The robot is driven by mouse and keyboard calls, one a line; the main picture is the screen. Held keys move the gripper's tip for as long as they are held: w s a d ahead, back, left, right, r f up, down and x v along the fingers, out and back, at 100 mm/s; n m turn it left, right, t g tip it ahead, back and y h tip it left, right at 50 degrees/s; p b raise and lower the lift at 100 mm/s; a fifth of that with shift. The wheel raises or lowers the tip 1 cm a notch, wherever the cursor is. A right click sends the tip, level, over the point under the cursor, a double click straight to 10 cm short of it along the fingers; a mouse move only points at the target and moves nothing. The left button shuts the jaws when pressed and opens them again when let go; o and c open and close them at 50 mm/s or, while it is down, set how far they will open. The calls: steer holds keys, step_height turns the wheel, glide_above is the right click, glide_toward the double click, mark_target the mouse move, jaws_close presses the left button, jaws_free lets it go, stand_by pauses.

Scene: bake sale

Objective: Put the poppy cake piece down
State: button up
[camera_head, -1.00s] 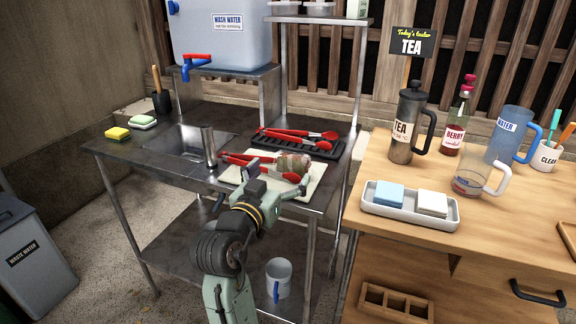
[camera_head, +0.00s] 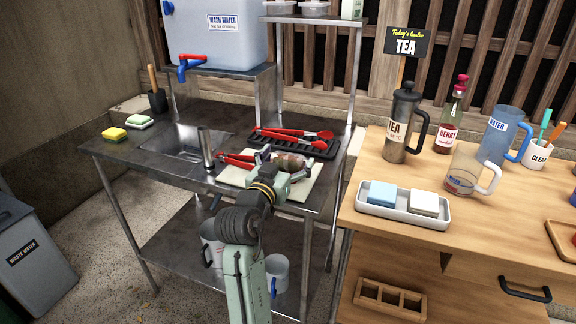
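A rounded brown piece (camera_head: 289,161), which looks like the poppy cake piece, is at the pale board (camera_head: 312,188) on the metal sink table. I cannot tell whether it rests on the board or is just above it. My gripper (camera_head: 286,165) is over the board, with its fingers spread to either side of the piece. Whether the fingers press on it is too small to tell. My wrist hides part of the board. Red-handled tongs (camera_head: 236,160) lie at the board's left side, partly behind my gripper.
A black rack (camera_head: 300,146) with more red tongs is behind the board. The sink (camera_head: 182,146) and its upright metal post (camera_head: 206,150) are to the left. The wooden table on the right holds a white tray (camera_head: 402,214), a tea press (camera_head: 401,130) and jugs.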

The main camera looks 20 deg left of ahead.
mark_target(287, 156)
steer(key=c, duration=0.6)
steer(key=shift+r, duration=0.1)
steer(key=shift+r, duration=0.5)
step_height(287, 156, up, 2)
steer(key=shift+r+b, duration=0.15)
steer(key=shift+b, duration=0.35)
steer(key=s+d+r+b, duration=0.1)
steer(key=s+d+b, duration=0.2)
steer(key=s+b, duration=0.4)
steer(key=shift+s+r, duration=0.25)
steer(key=shift+s, duration=4.15)
